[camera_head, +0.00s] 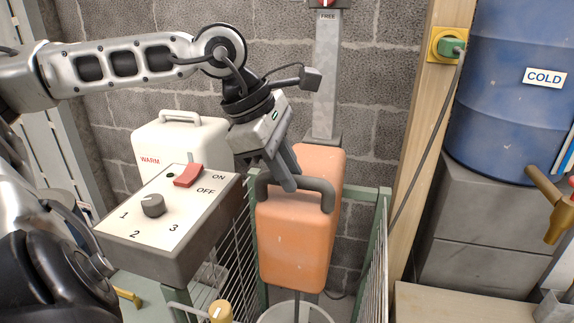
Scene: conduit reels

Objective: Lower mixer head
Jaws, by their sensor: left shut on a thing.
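The orange mixer head (292,245) hangs in the middle of the view, with a dark grey bar handle (322,190) on its upper front. My left gripper (287,182) reaches down from above and is shut on this handle near its left part. The fingers hide some of the handle. A thin shaft (296,306) comes down from under the head toward a white bucket (326,316), which is cut by the bottom edge. A grey post (326,75) rises behind the head, with a red knob (325,3) and a label at its top. My right gripper is out of view.
A control box (190,235) with a red ON/OFF switch (188,175) and a numbered dial (153,205) stands left of the head. Green-framed wire panels (381,240) flank it. A WARM container (180,125) stands behind the box; a blue COLD barrel (510,90) is right.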

